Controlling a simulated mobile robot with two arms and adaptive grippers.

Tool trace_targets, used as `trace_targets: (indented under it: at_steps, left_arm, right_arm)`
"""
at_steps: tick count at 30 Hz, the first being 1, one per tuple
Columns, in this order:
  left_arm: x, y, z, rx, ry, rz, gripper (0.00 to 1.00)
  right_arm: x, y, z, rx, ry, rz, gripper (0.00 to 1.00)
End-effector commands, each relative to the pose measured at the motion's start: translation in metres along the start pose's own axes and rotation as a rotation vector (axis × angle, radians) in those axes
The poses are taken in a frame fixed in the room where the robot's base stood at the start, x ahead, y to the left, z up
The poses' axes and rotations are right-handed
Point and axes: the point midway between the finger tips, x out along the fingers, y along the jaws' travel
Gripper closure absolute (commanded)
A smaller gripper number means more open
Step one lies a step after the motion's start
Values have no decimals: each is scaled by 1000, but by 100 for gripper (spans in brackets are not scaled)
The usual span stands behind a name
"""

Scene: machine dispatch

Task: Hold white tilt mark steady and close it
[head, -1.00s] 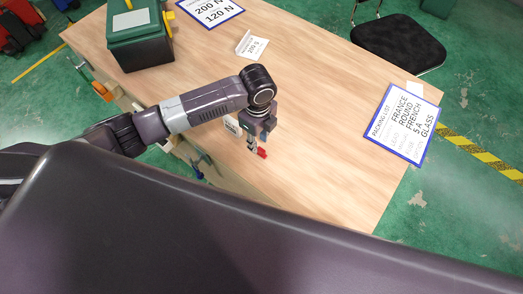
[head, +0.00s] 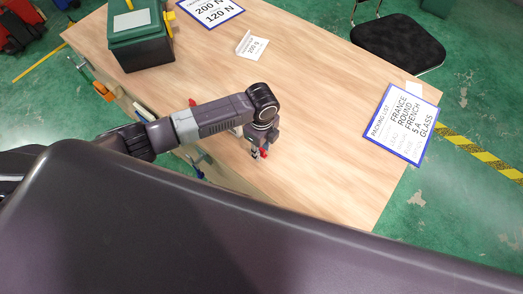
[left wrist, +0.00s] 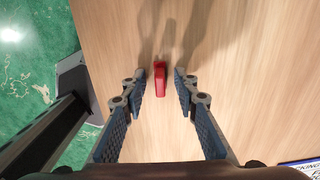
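My left gripper (head: 259,152) points down over the near part of the wooden table, with its fingers apart. In the left wrist view it (left wrist: 161,82) stands around a small red block (left wrist: 160,78), with a gap on each side. The red block also shows by the fingertips in the head view (head: 265,153). A small white piece (head: 238,131) beside my left wrist is mostly hidden by the arm. I cannot identify it surely as the white tilt mark. My right gripper is not in view.
The wooden table (head: 310,110) is mostly clear. A dark green box (head: 140,45) stands at its far left. A folded white card (head: 252,44), a blue-edged sign (head: 216,10) and a packing list sign (head: 402,125) are on it. A black chair (head: 398,45) stands beyond the table.

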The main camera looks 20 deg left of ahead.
Motion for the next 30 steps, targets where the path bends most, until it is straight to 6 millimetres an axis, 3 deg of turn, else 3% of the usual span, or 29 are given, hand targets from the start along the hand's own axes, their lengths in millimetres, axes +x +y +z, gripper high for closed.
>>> trace_targets:
  at_steps: [1, 6, 20, 26, 30]
  left_arm:
    - [0, 0, 0, 0, 0, 0, 80]
    - [0, 0, 0, 0, 0, 0, 99]
    - [-4, 0, 0, 0, 0, -1, 99]
    - [-26, -1, 1, 0, -1, -3, 99]
    - [-61, -2, 1, 2, -1, -6, 99]
  right_arm:
    - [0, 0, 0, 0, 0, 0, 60]
    - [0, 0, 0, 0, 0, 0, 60]
    - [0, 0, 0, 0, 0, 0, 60]
    - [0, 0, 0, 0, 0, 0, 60]
    - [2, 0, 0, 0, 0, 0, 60]
